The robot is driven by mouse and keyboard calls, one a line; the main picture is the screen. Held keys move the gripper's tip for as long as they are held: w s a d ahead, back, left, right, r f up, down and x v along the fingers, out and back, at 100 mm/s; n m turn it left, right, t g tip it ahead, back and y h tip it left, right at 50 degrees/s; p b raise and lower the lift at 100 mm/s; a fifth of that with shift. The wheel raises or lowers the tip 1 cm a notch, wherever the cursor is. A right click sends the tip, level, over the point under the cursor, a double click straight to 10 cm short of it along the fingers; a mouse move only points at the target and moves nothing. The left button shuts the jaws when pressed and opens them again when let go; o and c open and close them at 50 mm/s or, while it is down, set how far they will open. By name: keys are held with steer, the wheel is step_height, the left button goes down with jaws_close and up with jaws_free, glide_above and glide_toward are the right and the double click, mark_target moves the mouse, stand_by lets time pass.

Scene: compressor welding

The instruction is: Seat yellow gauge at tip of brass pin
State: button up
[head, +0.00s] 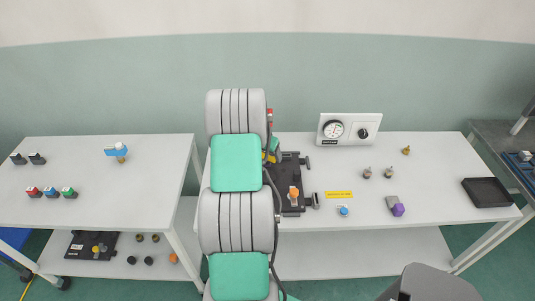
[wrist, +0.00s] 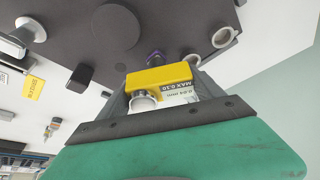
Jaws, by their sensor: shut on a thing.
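The yellow gauge (wrist: 158,76) is a small block with a white label reading MAX 0.10. My gripper (wrist: 165,88) is shut on it, with a dark jaw on either side. In the wrist view the gauge is over or close to the dark fixture plate (wrist: 110,35); I cannot tell whether they touch. In the head view only a small bit of yellow (head: 267,156) shows beside my arm, at the left edge of the black fixture (head: 291,205).
Silver rings (wrist: 222,37) stand near the gauge. An orange knob (head: 294,192) is on the fixture. To the right are a gauge panel (head: 349,129), small brass-coloured parts (head: 406,150), a purple-ended part (head: 398,209) and a black tray (head: 487,192). A second table (head: 90,170) stands left.

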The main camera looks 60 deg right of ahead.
steer(key=c, duration=0.5)
steer(key=shift+o, duration=0.2)
steer(key=shift+r+p, duration=1)
steer(key=shift+r, duration=1.8)
